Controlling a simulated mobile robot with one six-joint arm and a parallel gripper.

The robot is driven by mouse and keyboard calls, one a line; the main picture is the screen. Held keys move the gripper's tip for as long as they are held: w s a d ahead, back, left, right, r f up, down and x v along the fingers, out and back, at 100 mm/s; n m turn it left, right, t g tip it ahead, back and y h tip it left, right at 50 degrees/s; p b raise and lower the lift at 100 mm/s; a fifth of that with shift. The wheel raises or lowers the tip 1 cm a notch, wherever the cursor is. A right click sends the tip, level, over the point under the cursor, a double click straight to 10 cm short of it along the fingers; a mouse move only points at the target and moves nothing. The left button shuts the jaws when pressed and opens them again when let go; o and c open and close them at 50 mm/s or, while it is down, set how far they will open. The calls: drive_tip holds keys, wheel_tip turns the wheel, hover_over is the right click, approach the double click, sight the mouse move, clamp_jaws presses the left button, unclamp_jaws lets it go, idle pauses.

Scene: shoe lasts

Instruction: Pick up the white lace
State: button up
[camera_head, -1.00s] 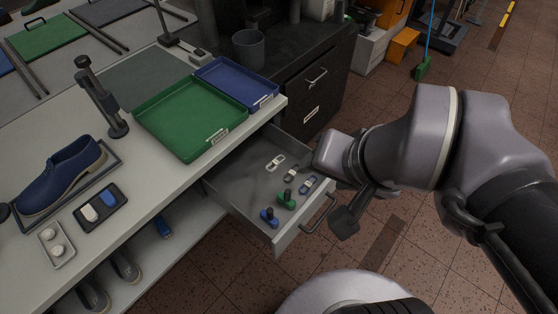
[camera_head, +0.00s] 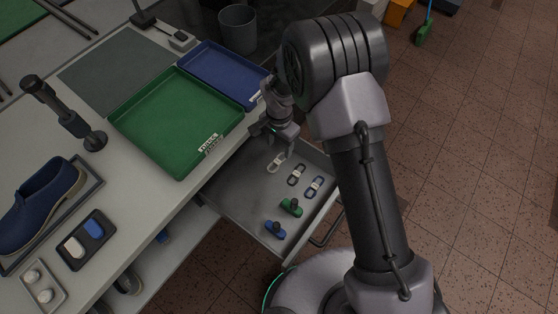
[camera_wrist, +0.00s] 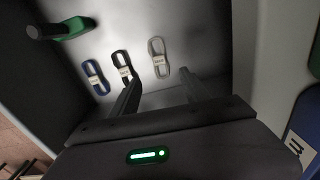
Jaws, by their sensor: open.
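The white lace (camera_head: 276,163) is a small looped bundle with a pale band, lying in the open drawer (camera_head: 238,205) near its back end. In the wrist view the white lace (camera_wrist: 157,46) lies just beyond the fingertips, roughly in line with the gap between them. My gripper (camera_head: 282,148) is over the back of the drawer, close to the white lace. In the wrist view my gripper (camera_wrist: 160,82) shows two spread fingers with nothing between them. A black lace (camera_head: 297,174) and a blue lace (camera_head: 314,186) lie in a row beside the white one.
A green tray (camera_head: 180,165) and blue tray (camera_head: 243,98) sit on the bench beside the drawer.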

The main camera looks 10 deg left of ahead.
sight(278, 161)
drive_tip(key=f+b, duration=0.1)
drive_tip(key=f, duration=0.1)
drive_tip(key=f+b, duration=0.1)
drive_tip(key=f, duration=0.2)
drive_tip(key=f+b, duration=0.1)
drive_tip(key=f, duration=0.2)
drive_tip(key=shift+s+a+f, duration=0.1)
drive_tip(key=shift+s+a, duration=0.1)
drive_tip(key=shift+s, duration=0.05)
drive_tip(key=shift+c, duration=1)
clamp_jaws()
